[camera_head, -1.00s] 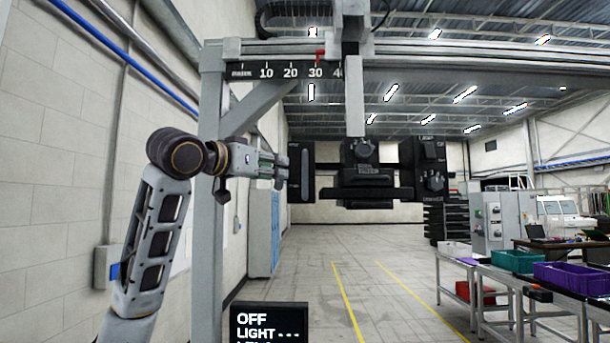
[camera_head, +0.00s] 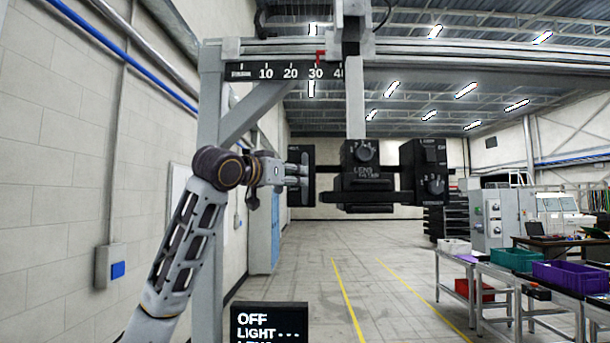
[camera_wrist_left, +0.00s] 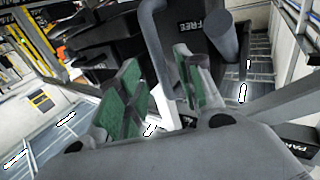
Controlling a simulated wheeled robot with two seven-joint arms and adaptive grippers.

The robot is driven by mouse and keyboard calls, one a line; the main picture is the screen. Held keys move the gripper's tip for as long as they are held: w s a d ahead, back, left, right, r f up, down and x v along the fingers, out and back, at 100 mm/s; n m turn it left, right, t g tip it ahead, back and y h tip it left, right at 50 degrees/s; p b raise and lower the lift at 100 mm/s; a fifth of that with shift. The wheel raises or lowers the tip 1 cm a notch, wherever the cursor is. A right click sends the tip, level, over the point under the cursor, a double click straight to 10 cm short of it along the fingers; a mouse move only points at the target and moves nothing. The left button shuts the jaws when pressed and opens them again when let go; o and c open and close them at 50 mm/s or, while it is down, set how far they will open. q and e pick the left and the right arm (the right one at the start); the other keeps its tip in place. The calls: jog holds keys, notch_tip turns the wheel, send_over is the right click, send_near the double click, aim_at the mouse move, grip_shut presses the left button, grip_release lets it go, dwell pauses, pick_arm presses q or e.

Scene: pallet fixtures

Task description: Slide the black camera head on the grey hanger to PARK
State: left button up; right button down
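The black camera head (camera_head: 368,185) hangs from the grey hanger (camera_head: 355,95) under the overhead rail. It has a lens dial, a dial box on its right and a black end plate on its left. My left gripper (camera_head: 298,177) is at that left end plate. In the left wrist view, its green-padded fingers (camera_wrist_left: 157,92) stand apart on either side of a grey handle bar (camera_wrist_left: 158,50), with gaps showing. A "FREE" label (camera_wrist_left: 192,25) is on the black body behind. The red pointer (camera_head: 319,57) is near 30 on the scale (camera_head: 280,71), whose left-end mark is too small to read.
A grey upright post (camera_head: 209,200) with a diagonal brace stands just behind my left arm. A black display (camera_head: 270,322) reads OFF and LIGHT at the bottom. Benches with a purple bin (camera_head: 570,276) stand at the right. The floor below the camera head is clear.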

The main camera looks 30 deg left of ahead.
aim_at(305, 195)
pick_arm(q)
jog(key=shift+w+d+p, duration=0.1)
jog(key=shift+w+p, duration=0.75)
jog(key=shift+w, duration=2)
grip_shut()
